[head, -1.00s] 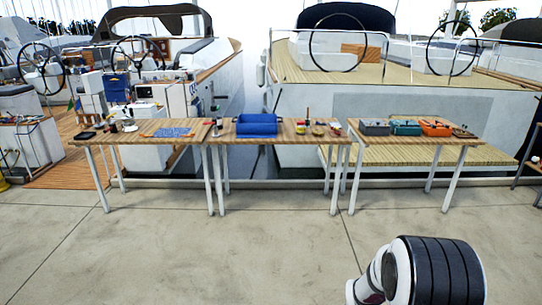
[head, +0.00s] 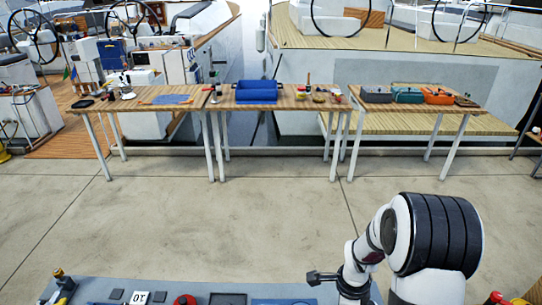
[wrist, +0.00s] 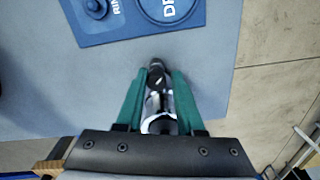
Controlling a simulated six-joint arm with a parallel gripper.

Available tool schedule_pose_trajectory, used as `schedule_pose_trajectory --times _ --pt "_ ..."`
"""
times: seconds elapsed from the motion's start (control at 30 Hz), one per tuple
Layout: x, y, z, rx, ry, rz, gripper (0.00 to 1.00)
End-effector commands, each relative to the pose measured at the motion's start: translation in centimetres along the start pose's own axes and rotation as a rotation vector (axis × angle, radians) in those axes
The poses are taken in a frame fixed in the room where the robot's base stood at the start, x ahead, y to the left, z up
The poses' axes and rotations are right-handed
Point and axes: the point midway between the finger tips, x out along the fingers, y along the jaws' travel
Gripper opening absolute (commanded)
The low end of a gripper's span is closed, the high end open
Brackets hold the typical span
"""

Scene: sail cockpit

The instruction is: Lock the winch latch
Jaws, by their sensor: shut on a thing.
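My gripper (wrist: 160,76) shows in the wrist view with its two teal fingers closed on a shiny metal piece with a dark end (wrist: 157,106). It looks like a winch handle, but I cannot tell for sure. The piece is over a grey-blue bench top (wrist: 205,90). A blue plate (wrist: 125,25) with round parts and cut-off white lettering lies ahead of the fingertips. In the head view a dark piece (head: 322,278) sticks out left from the end of my arm, above the bench's right part. I cannot make out a winch latch in either view.
In the head view the near bench (head: 100,287) carries a red round knob (head: 185,300), a number card (head: 140,297) and a brass-topped item (head: 60,283) at its left. Three wooden tables with a blue bin (head: 257,92) stand far back. Open floor lies between.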

Motion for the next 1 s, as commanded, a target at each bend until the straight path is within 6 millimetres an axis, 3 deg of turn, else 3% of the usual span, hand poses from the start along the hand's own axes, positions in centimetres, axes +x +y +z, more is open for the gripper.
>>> schedule_pose_trajectory --times 0.03,0.13,0.33,0.6,0.8,1.0 --pt "0.94 0.72 -0.15 -0.005 0.003 0.022 0.00" --pt "0.94 0.72 -0.11 0.018 0.003 0.022 0.00" --pt "0.94 0.72 -0.01 0.354 0.005 0.022 0.00" --pt "0.93 0.72 0.18 0.404 0.003 0.022 0.00" --pt "0.92 0.69 0.30 0.736 0.007 0.021 0.00" --pt "0.91 0.66 0.31 0.763 0.007 0.020 0.00"
